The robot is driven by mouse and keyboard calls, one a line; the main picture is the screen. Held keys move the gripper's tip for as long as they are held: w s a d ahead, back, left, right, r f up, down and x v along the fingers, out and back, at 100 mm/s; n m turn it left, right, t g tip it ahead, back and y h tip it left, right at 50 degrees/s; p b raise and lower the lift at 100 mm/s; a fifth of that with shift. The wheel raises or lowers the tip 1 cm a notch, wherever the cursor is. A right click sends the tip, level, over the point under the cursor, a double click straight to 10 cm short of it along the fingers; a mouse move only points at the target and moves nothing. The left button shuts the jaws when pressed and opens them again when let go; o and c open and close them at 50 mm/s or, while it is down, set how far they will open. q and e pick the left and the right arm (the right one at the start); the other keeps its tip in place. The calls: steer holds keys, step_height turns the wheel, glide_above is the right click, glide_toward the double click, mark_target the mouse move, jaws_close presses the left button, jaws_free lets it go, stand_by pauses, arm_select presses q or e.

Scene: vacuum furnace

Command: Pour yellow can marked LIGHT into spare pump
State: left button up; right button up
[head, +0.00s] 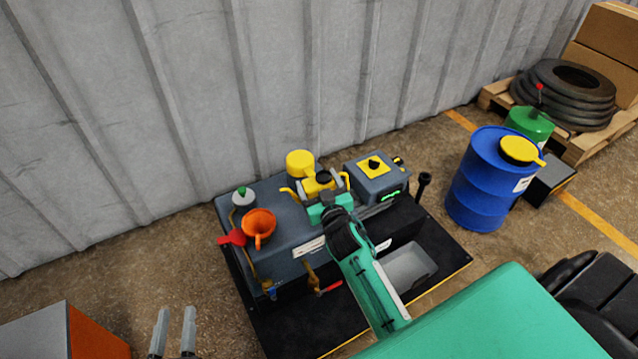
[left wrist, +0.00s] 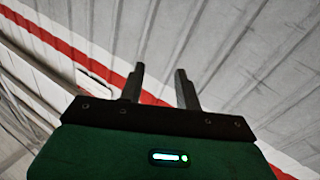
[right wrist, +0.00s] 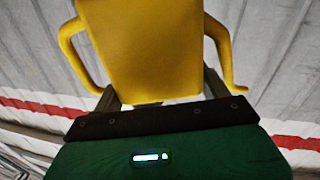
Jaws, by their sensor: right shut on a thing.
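My right gripper (head: 327,206) is shut on a yellow can (head: 318,186) with side handles and a dark round top. The can also fills the upper right wrist view (right wrist: 145,45). No marking on it is readable. It is held over or near the back of a grey pump unit (head: 285,233); the exact height gap is unclear. An orange funnel (head: 259,224) stands on the unit's left part, left of the held can. I cannot tell which part is the spare pump. My left gripper (head: 174,322) is open and empty at the lower left, also in its wrist view (left wrist: 160,78).
Behind the held can is another yellow round-topped thing (head: 300,161). A grey box with a green display (head: 377,180) is to the right. A blue drum (head: 480,185) stands further right. A corrugated wall (head: 200,90) closes the back. An orange-sided box (head: 90,335) is lower left.

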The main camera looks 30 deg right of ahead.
arm_select(q)
steer(key=shift+a+r+t, duration=0.15)
steer(key=shift+r+t, duration=0.25)
steer(key=shift+r, duration=0.05)
arm_select(e)
steer(key=shift+a, duration=0.2)
arm_select(q)
steer(key=shift+w+a+r, duration=0.1)
steer(key=shift+w+r, duration=0.05)
steer(key=shift+r, duration=0.1)
arm_select(e)
steer(key=shift+a, duration=0.1)
arm_select(q)
steer(key=shift+w+r+t, duration=0.1)
steer(key=shift+r+t, duration=0.2)
arm_select(e)
steer(key=shift+f, duration=0.1)
arm_select(q)
steer(key=shift+a+r+b, duration=0.1)
steer(key=shift+b, duration=0.2)
arm_select(e)
steer(key=shift+a, duration=0.1)
steer(key=shift+a, duration=0.1)
arm_select(q)
steer(key=shift+w+a+r+t, duration=0.1)
steer(key=shift+w+r+t, duration=0.05)
steer(key=shift+r+t, duration=0.2)
